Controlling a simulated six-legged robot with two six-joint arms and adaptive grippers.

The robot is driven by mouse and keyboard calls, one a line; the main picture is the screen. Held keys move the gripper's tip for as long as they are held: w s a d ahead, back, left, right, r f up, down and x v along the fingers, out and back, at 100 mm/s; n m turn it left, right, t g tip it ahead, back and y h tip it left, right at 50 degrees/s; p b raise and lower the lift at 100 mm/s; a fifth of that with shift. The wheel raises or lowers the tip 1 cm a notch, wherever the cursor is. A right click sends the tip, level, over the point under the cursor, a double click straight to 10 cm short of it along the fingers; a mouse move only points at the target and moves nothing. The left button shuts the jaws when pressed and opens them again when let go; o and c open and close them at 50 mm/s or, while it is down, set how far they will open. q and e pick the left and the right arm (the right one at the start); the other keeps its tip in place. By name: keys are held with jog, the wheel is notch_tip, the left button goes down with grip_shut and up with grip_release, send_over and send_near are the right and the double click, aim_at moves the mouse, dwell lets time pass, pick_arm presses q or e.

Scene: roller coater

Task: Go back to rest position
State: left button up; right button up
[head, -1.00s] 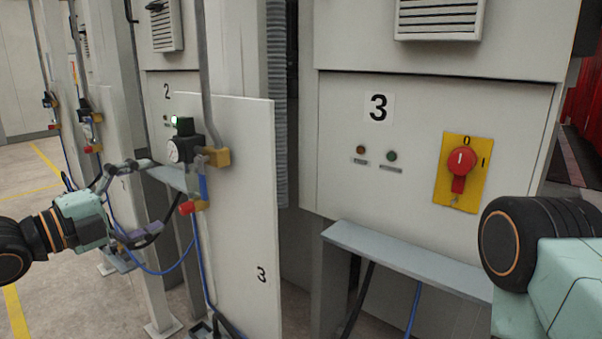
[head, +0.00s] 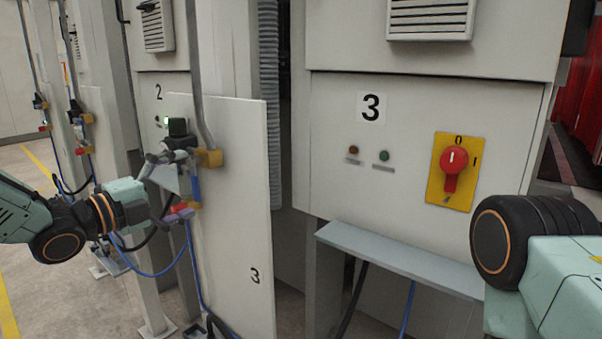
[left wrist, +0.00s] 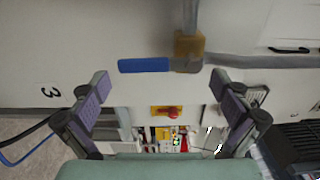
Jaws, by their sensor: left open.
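My left gripper (head: 178,182) is open beside the panel marked 3 (head: 238,200), its fingers near the air-line fittings. In the head view the fingers overlap the black regulator and the red part below it; contact cannot be told. In the left wrist view, the open fingers of the gripper (left wrist: 162,90) have nothing between them. A blue lever (left wrist: 145,65) and a brass valve body (left wrist: 190,50) lie just beyond the fingertips. My right gripper is out of view; only part of my right arm shows at the right.
Cabinet 3 has a red rotary switch (head: 452,162) on a yellow plate and two small lamps. A grey ledge (head: 400,262) juts out below. Blue and black hoses hang by the posts. Open floor (head: 40,290) shows at the left.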

pick_arm(q)
jog(key=shift+w+d, duration=0.3)
jog(key=shift+s+a, duration=0.1)
jog(key=shift+v, duration=4.9)
